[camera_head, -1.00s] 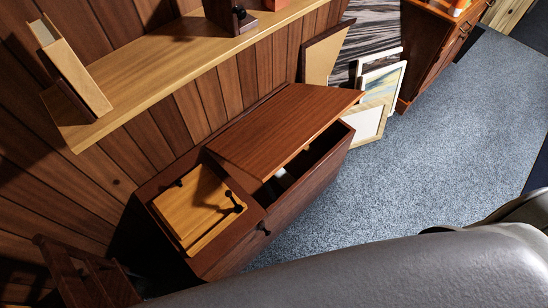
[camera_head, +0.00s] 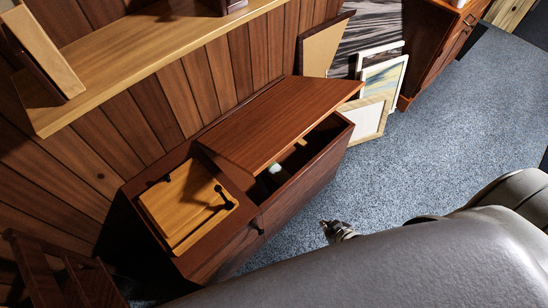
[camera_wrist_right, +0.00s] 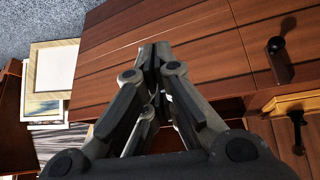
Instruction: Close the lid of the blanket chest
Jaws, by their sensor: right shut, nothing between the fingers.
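The blanket chest (camera_head: 293,195) is a long reddish-brown wooden box against the paneled wall. Its lid (camera_head: 275,120) is partly open, tilted up, with a dark gap along the front edge. Something small and pale shows inside the gap. My right gripper (camera_head: 338,229) is over the carpet in front of the chest, apart from the lid in the head view. In the right wrist view the right gripper (camera_wrist_right: 153,52) is shut and empty, with the chest's front panel (camera_wrist_right: 200,40) behind it. My left gripper is not in view.
A lighter wooden panel (camera_head: 182,207) with dark knobs fills the chest's near end. A shelf (camera_head: 150,65) juts from the wall above. Framed pictures (camera_head: 370,117) lean beyond the chest, before a cabinet (camera_head: 428,55). Blue-grey carpet (camera_head: 440,140) is clear in front.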

